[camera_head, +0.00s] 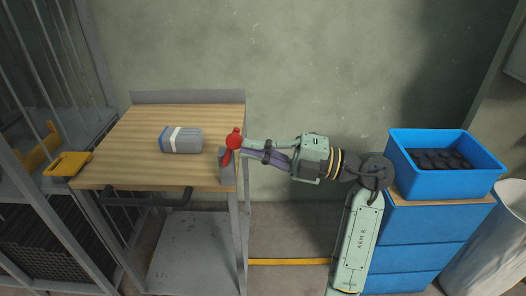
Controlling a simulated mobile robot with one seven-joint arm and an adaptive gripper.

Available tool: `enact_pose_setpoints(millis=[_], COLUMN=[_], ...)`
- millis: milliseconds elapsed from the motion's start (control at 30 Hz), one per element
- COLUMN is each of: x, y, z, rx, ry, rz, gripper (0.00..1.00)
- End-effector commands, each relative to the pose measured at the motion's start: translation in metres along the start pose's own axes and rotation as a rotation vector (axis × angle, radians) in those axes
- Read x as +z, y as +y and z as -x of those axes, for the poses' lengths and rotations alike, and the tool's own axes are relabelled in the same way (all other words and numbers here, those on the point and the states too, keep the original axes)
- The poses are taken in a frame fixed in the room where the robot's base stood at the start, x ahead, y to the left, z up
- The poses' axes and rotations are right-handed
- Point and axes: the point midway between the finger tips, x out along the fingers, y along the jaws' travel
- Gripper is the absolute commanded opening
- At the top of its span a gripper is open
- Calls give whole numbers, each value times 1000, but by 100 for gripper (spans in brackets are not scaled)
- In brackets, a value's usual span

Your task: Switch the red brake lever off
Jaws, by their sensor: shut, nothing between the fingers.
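The red brake lever (233,142) stands at the right edge of the wooden-topped table (128,140), on a small grey mount (226,170). I cannot tell whether the fingertips touch the lever.
A blue bin (447,172) of dark pieces stands on a blue drawer cabinet (415,235) at the right. A yellow object (69,164) is by the table's left edge, near grey racking (30,185).

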Motion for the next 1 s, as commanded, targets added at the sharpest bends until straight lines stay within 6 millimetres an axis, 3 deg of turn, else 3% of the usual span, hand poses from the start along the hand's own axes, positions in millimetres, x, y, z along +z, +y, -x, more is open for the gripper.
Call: enact_pose_setpoints(millis=[300, 1000], x=[-3, -5], y=[11, 15], z=[-20, -32], rx=[-220, -207], ry=[0, 1], rz=[35, 31], gripper=[0, 0])
